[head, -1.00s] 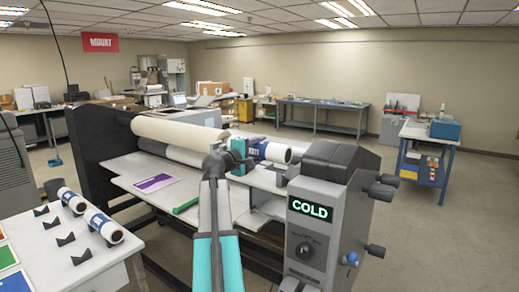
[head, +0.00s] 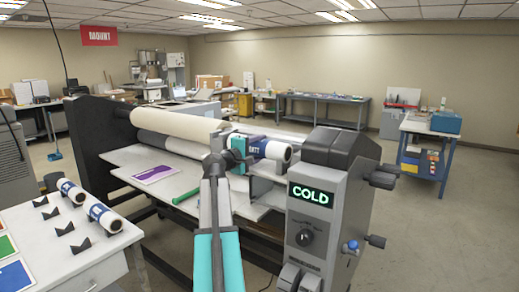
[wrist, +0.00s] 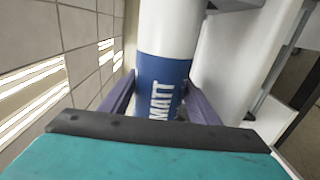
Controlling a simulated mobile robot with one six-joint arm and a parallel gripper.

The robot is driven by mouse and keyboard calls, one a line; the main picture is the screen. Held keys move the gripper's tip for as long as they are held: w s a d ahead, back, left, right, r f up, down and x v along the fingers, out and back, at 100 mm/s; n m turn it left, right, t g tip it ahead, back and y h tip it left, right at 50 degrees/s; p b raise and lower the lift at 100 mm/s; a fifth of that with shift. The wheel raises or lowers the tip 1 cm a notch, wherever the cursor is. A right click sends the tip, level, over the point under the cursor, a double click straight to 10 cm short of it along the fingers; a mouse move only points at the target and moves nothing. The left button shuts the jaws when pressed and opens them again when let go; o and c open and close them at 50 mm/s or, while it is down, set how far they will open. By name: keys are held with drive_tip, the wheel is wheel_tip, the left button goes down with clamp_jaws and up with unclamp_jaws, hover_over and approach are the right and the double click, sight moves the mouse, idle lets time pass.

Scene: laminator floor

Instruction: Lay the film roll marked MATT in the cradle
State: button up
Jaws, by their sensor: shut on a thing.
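The film roll (head: 278,150) is white with a blue band. The band reads MATT in the wrist view (wrist: 163,85). My gripper (head: 240,153) is shut on the roll around the blue band and holds it above the right part of the laminator (head: 317,222). In the wrist view, the two dark fingers of my gripper (wrist: 157,100) lie on either side of the band. Upright grey plates (head: 262,188) stand below the roll; I cannot tell whether they form the cradle. The roll's left end is hidden behind my gripper.
The laminator's large pale roller (head: 180,124) lies just left of my gripper. Its bed holds a purple sheet (head: 156,174). At left, a white table (head: 75,255) bears two other blue-banded rolls (head: 105,217) (head: 71,190) and several black V supports. Open floor (head: 440,230) lies to the right.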

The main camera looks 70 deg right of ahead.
drive_tip(key=o, duration=1.5)
drive_tip(key=shift+a, duration=0.1)
drive_tip(key=b+v, duration=0.3)
drive_tip(key=v, duration=1)
drive_tip(key=shift+a+b, duration=0.4)
drive_tip(key=shift+w, duration=0.15)
